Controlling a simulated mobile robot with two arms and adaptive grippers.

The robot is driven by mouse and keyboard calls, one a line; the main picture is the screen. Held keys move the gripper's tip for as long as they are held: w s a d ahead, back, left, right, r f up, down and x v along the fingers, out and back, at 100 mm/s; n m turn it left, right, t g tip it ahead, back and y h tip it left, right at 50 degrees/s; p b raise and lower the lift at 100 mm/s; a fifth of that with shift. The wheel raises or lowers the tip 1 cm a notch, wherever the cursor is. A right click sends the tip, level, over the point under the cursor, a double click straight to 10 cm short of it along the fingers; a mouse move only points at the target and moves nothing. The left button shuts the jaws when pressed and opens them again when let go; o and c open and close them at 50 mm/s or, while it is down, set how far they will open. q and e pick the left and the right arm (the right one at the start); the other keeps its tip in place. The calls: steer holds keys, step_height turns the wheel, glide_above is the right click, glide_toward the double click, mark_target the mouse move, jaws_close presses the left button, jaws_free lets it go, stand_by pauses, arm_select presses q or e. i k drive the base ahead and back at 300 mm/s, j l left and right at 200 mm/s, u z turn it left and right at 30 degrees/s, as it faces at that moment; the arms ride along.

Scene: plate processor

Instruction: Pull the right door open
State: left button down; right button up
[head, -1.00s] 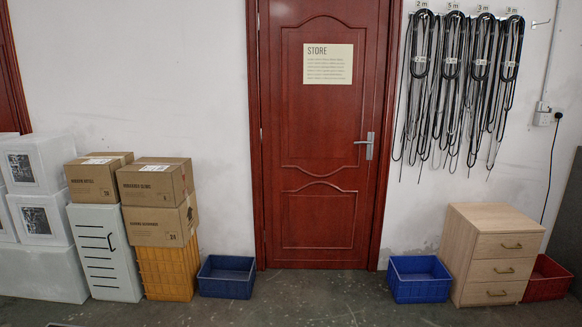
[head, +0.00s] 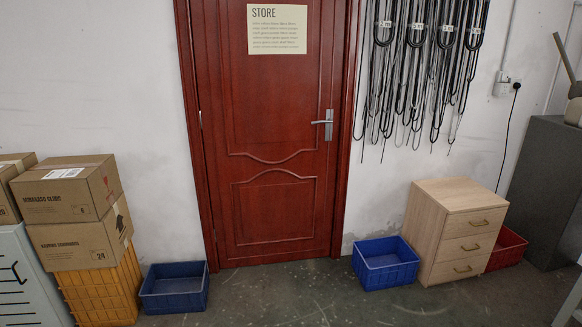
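A red panelled door (head: 270,180) with a paper sign reading STORE (head: 277,29) stands shut in its red frame in the head view. Its silver lever handle (head: 325,123) is on the door's right side. It is the only door in view now, and I cannot tell whether it is the right door. Neither of my grippers is in view.
Blue bins stand left (head: 174,287) and right (head: 385,262) of the doorway. A wooden drawer cabinet (head: 460,235), red bin (head: 505,248) and grey cabinet (head: 545,190) are at right. Cartons (head: 70,190) sit on an orange crate (head: 98,291) at left. Floor before the door is clear.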

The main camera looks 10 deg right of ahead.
mark_target(267, 70)
steer(key=i+l+z, duration=0.35)
steer(key=i, duration=0.4)
steer(key=i+z, duration=0.4)
steer(key=i, duration=0.35)
